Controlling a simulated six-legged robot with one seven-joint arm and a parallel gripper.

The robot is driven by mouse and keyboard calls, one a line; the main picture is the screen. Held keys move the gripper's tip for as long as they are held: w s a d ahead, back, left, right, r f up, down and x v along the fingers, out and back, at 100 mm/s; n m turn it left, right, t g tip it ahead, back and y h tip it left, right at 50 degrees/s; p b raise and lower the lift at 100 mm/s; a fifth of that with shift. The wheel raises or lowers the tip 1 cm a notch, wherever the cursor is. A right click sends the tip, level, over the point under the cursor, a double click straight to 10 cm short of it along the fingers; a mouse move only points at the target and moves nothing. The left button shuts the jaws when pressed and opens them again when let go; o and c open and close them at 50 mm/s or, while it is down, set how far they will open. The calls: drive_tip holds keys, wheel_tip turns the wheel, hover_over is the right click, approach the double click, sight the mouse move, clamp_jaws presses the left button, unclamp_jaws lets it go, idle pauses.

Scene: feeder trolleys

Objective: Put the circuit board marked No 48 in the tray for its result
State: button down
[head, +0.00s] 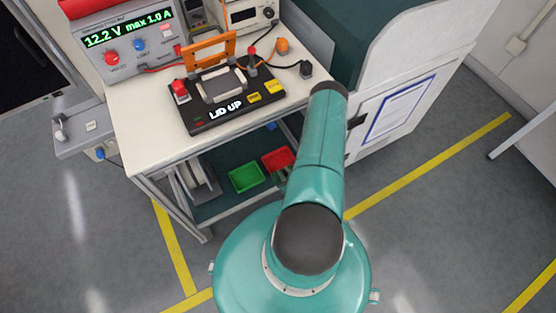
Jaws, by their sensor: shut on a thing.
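The circuit board marked No 48 cannot be made out in the head view. A green tray (246,178) and a red tray (279,158) sit side by side on the lower shelf under the worktop. The red tray is close to my arm, and no board can be made out in either. A black test fixture (226,112) stands on the worktop with its orange-framed lid raised and a lit "LID UP" text. My arm rises over the right of the worktop; my gripper does not show, so its hold cannot be seen.
The trolley's white worktop (150,145) carries a power supply (128,48) reading 12.2 V max 1.0 A, with cables to the fixture. A white cabinet (395,115) stands close right of my arm. Grey floor with yellow lines is open at lower right.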

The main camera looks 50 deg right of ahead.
drive_tip(key=w+d+f, duration=0.2)
drive_tip(key=w+f, duration=0.1)
drive_tip(key=w+d+f, duration=0.5)
drive_tip(key=w, duration=0.2)
drive_tip(key=shift+d+f, duration=0.4)
drive_tip(key=shift+w+d+f, duration=0.3)
drive_tip(key=shift+w+f, duration=0.05)
drive_tip(key=shift+f, duration=0.15)
drive_tip(key=shift+w+f, duration=0.1)
drive_tip(key=shift+f, duration=1.5)
drive_tip(key=shift+f, duration=0.15)
drive_tip(key=c, duration=1.3)
unclamp_jaws()
